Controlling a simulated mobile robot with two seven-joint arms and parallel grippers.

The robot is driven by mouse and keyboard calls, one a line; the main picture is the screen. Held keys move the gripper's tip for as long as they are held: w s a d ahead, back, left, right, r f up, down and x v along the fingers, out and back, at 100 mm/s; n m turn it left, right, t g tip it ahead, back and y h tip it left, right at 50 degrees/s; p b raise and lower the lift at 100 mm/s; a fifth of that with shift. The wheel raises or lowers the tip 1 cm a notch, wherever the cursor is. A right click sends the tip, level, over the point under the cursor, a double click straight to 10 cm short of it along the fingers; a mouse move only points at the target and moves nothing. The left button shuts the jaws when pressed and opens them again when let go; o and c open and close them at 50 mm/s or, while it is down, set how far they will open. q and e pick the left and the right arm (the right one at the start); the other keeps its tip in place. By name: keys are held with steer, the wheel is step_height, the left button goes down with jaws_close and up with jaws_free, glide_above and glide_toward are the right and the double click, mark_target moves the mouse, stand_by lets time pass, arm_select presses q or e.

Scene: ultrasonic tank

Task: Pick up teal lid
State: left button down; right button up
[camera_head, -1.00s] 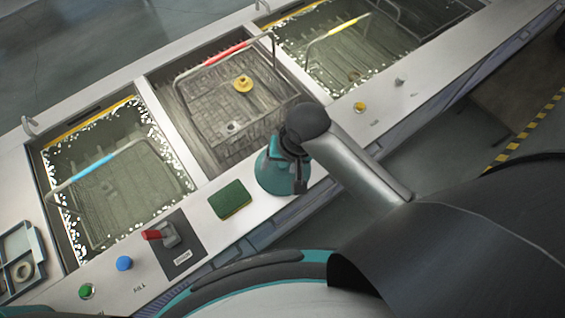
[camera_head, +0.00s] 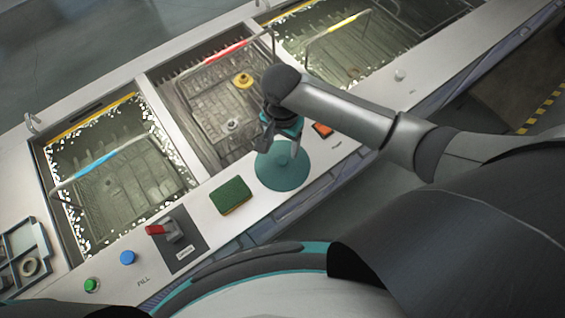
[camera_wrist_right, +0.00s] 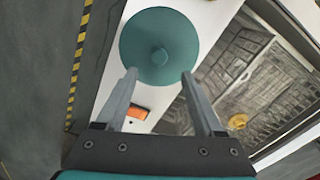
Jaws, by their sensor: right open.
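The teal lid (camera_head: 285,173) is a round disc with a small central knob, lying on the white front ledge of the tank. My right gripper (camera_head: 280,143) is over the tank-side edge of the lid, open and empty. In the right wrist view the lid (camera_wrist_right: 159,30) lies beyond the two fingertips (camera_wrist_right: 159,74), with its knob centred between them. The fingers appear apart from the knob. In the head view the gripper and wrist cover part of the lid's far side. My left gripper is not in view.
A green sponge (camera_head: 231,195) lies left of the lid. A red-handled switch (camera_head: 165,231), a blue button (camera_head: 127,258) and an orange button (camera_head: 323,130) line the ledge. The middle basin holds a basket with a red handle (camera_head: 226,53) and a yellow part (camera_head: 243,80).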

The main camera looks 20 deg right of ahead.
mark_target(282, 160)
steer(key=shift+s+f+b, duration=0.15)
steer(key=shift+f+b, duration=0.35)
steer(key=shift+f, duration=3.1)
jaws_close()
